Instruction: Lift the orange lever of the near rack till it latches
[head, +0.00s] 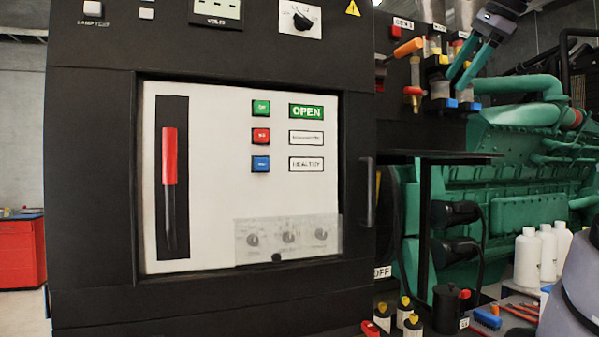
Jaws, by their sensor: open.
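The orange lever (408,47) sticks out to the upper right from a dark rack panel (397,75), just right of the black cabinet. It is tilted above horizontal. Below it is a brass fitting with a red-orange knob (413,92). My gripper (456,82) reaches in from the upper right with teal fingers apart. Its fingertips are to the right of the lever and lower, in front of the clear bowls (439,82) with blue caps. They look apart from the lever. The gripper hides part of the bowls behind it. No latch can be made out.
The black cabinet (90,180) with a white breaker panel (210,200) fills the left and centre. A green engine (530,165) stands behind at right. White bottles (528,258), a black canister (447,308) and tools crowd the lower right. A red cabinet (20,250) stands far left.

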